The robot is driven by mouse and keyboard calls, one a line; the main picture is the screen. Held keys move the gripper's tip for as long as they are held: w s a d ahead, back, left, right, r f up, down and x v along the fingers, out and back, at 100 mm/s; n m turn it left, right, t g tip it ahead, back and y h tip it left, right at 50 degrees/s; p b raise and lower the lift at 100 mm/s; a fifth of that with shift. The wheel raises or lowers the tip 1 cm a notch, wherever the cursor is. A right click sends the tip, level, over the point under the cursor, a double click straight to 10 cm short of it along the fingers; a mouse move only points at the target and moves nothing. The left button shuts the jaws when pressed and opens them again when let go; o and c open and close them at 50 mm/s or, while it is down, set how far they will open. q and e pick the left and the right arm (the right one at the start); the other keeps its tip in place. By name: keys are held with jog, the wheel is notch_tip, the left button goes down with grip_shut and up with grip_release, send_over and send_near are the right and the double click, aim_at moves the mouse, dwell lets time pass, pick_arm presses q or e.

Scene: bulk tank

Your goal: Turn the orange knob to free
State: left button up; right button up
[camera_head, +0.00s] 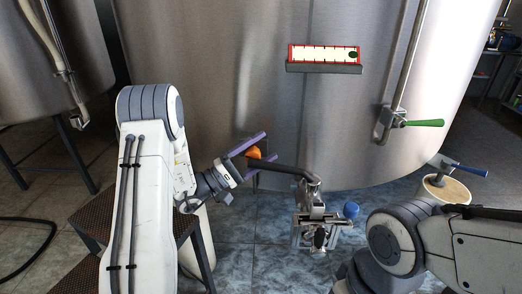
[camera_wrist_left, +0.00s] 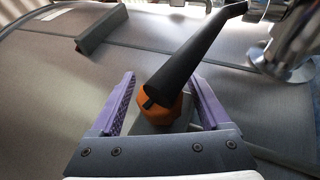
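The orange knob (camera_head: 254,152) sits low on the front of the large steel tank, with a dark bar handle (camera_head: 280,165) running from it to the right. My left gripper (camera_head: 254,145) is open, with its two purple fingers on either side of the knob. In the left wrist view the orange knob (camera_wrist_left: 165,112) lies between the fingers, partly covered by the dark handle (camera_wrist_left: 195,55). Gaps show between the knob and both fingers. My right arm shows at the lower right, but its gripper is not clearly visible.
A metal valve fitting (camera_head: 312,205) with a blue knob (camera_head: 350,210) stands right of the knob. A red-framed panel (camera_head: 323,54) is above. A step stand (camera_head: 92,228) is at left.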

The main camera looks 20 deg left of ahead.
pick_arm(q)
jog(key=v, duration=1)
jog(key=shift+s+a, duration=0.15)
jog(key=shift+f, duration=0.1)
